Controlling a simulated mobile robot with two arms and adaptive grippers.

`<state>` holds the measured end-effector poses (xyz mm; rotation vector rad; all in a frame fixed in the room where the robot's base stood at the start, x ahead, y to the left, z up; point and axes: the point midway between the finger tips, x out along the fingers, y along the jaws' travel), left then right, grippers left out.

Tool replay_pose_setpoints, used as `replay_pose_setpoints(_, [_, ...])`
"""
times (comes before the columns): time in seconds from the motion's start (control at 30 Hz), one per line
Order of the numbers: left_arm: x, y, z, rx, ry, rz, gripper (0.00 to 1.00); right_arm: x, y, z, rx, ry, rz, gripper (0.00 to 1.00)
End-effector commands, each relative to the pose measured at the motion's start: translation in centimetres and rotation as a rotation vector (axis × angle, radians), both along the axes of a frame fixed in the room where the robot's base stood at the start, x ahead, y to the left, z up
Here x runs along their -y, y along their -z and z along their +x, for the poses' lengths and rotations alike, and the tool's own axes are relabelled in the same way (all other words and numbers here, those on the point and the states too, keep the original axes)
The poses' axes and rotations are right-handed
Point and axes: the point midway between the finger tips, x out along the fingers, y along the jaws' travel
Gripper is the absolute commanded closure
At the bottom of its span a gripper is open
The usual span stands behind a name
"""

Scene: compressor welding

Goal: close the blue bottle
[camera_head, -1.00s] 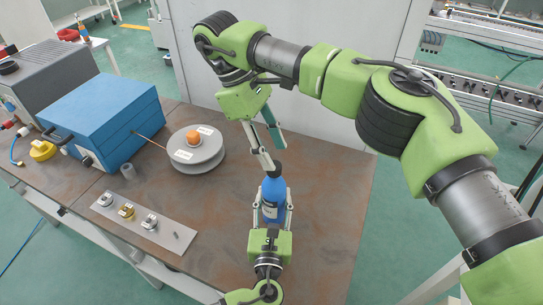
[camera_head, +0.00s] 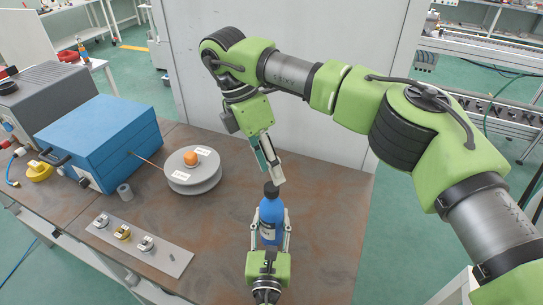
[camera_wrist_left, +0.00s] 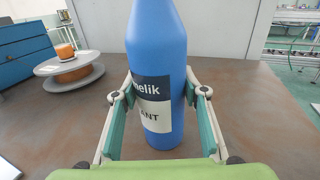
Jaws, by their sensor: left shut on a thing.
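The blue bottle (camera_head: 271,214) stands upright near the front of the brown table, with a dark top (camera_head: 271,188). My left gripper (camera_head: 270,238) is shut around its body from the front. The left wrist view shows the bottle (camera_wrist_left: 158,60), with a white and dark label, between the two fingers (camera_wrist_left: 160,105); its top is out of that picture. My right gripper (camera_head: 273,175) points down just above the bottle's top. Its fingers partly overlap in the picture, so its opening and any contact with the top are unclear.
A blue box (camera_head: 100,140) and a grey reel (camera_head: 193,176) with an orange knob stand left of the bottle. A grey plate (camera_head: 170,257) with small metal parts lies at the front left. The table right of the bottle (camera_head: 330,220) is clear.

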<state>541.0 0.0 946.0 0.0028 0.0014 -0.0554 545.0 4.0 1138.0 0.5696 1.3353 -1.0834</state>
Motion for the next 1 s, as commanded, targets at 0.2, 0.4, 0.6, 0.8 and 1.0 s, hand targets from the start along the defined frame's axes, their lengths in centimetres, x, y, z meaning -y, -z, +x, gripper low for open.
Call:
replay_pose_setpoints(0.2, [0.0,0.0,0.0,0.001,0.000,0.000,1.00,0.1,-0.2,0.1,-0.110,-0.429,0.089,0.63])
replay_pose_setpoints(0.4, [0.0,-0.1,0.0,0.001,0.000,0.000,1.00,0.1,-0.4,0.1,-0.199,-0.829,0.160,0.63])
replay_pose_setpoints(0.6, [0.0,-0.1,0.0,0.001,-0.001,0.000,1.00,0.1,-0.7,0.1,-0.274,-1.233,0.221,0.63])
replay_pose_setpoints(0.8, [0.0,-0.1,0.0,0.001,-0.001,0.000,1.00,0.2,-1.0,0.0,-0.337,-1.640,0.264,0.63])
replay_pose_setpoints(1.0, [0.0,-0.1,0.0,0.001,-0.001,0.001,1.00,0.2,-1.4,0.0,-0.390,-2.051,0.287,0.63])
